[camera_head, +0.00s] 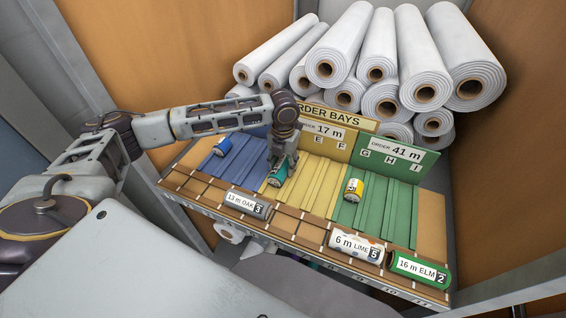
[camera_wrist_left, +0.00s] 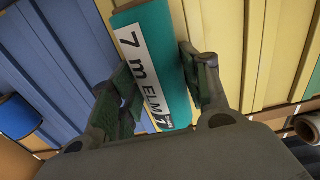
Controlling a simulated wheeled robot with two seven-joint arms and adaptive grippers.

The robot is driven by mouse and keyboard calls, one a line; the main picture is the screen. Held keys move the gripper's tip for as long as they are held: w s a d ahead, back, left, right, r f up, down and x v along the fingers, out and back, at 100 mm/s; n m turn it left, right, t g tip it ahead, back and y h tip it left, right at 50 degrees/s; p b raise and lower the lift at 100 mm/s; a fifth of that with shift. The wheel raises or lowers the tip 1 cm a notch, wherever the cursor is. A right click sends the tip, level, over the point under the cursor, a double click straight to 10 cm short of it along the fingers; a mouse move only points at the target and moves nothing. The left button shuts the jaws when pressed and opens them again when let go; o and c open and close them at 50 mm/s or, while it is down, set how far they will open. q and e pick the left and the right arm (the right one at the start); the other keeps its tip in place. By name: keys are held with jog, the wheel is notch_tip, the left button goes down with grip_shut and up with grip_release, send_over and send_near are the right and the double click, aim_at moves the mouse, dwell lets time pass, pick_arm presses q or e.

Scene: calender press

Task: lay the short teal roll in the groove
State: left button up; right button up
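The short teal roll (camera_head: 277,174), labelled "7 m ELM" in the left wrist view (camera_wrist_left: 172,55), is at the left part of the yellow grooved bay (camera_head: 308,180), near the border with the blue bay. My left gripper (camera_head: 283,154) reaches down over it. In the left wrist view its fingers (camera_wrist_left: 160,80) sit against both sides of the roll. The roll looks slightly turned against the yellow slats there. I cannot tell whether it touches the groove floor. My right gripper is not in view.
A blue roll (camera_head: 222,147) lies in the blue bay (camera_head: 245,165); a yellow roll (camera_head: 353,189) lies in the green bay (camera_head: 376,205). The front rack holds grey (camera_head: 245,203), white (camera_head: 352,246) and green (camera_head: 418,268) rolls. Large white rolls (camera_head: 340,45) are stacked behind the order signs.

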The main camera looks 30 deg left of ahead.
aim_at(283, 162)
pick_arm(q)
jog(key=o, duration=0.4)
jog(key=shift+c, duration=0.2)
jog(key=shift+r, duration=0.1)
notch_tip(283, 162, up, 12)
jog(key=shift+b, duration=0.45)
dwell(0.5)
